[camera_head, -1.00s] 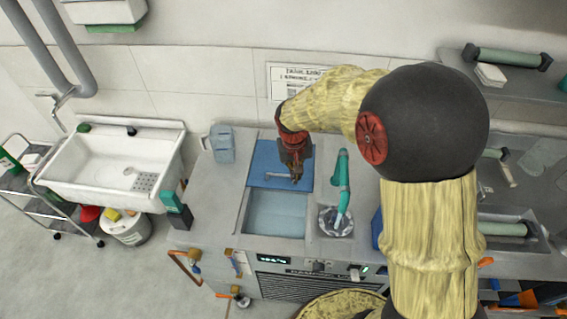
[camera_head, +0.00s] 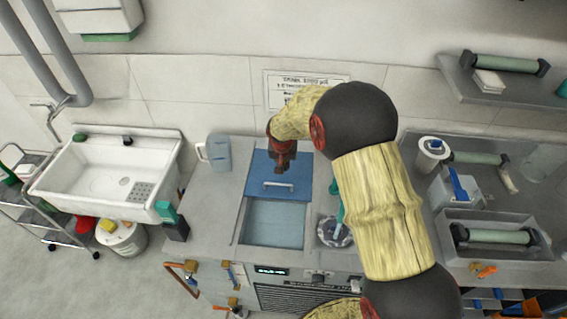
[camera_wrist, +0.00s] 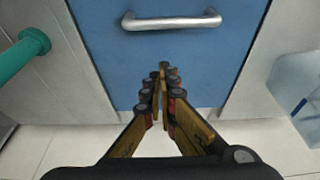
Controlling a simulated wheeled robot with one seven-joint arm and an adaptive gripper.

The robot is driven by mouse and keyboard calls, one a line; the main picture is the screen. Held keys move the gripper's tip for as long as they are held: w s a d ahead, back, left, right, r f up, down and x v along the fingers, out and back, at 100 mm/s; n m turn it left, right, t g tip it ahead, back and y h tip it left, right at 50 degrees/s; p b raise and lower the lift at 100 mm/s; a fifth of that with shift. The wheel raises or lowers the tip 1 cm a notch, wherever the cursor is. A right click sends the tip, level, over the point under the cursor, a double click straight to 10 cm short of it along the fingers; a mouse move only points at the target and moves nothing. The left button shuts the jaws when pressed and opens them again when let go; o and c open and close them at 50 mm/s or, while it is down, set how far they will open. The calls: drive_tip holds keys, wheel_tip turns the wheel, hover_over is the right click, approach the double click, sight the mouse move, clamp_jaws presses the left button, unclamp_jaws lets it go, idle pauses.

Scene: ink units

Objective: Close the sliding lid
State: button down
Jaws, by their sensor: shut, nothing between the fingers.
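The blue sliding lid (camera_head: 297,171) covers the back part of a basin in the counter. The front part of the basin (camera_head: 272,222) is uncovered and shows pale blue inside. A metal bar handle (camera_head: 279,185) runs across the lid near its front edge; in the wrist view the handle (camera_wrist: 171,22) lies at the top. My gripper (camera_head: 282,170) is behind the handle, over the rear of the lid. In the wrist view my gripper (camera_wrist: 163,78) has its fingertips together, empty and apart from the handle.
A teal tap (camera_head: 337,203) stands right of the basin over a small round sink. A clear jug (camera_head: 217,152) stands at the back left. A wall sign (camera_head: 300,85) is behind. A white sink (camera_head: 115,175) is further left.

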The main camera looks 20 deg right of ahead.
sight(283, 178)
drive_tip(key=shift+x, duration=1.15)
drive_tip(key=shift+s+a+r+b, duration=0.15)
drive_tip(key=shift+s+a, duration=0.1)
drive_tip(key=shift+s, duration=0.35)
drive_tip(key=shift+s+a+r+b, duration=0.1)
drive_tip(key=shift+s+a+r, duration=0.15)
drive_tip(key=shift+s, duration=0.35)
drive_tip(key=shift+s+a+r+b, duration=0.1)
drive_tip(key=shift+s+a, duration=0.2)
drive_tip(key=shift+s, duration=0.35)
drive_tip(key=shift+s+a+f, duration=0.1)
drive_tip(key=shift+s+a, duration=0.15)
drive_tip(key=shift+s, duration=0.3)
drive_tip(key=s+a+b, duration=0.3)
drive_tip(key=s, duration=0.6)
drive_tip(key=s+a+b, duration=0.3)
drive_tip(key=s+a, duration=0.1)
drive_tip(key=s, duration=0.5)
drive_tip(key=shift+a, duration=0.1)
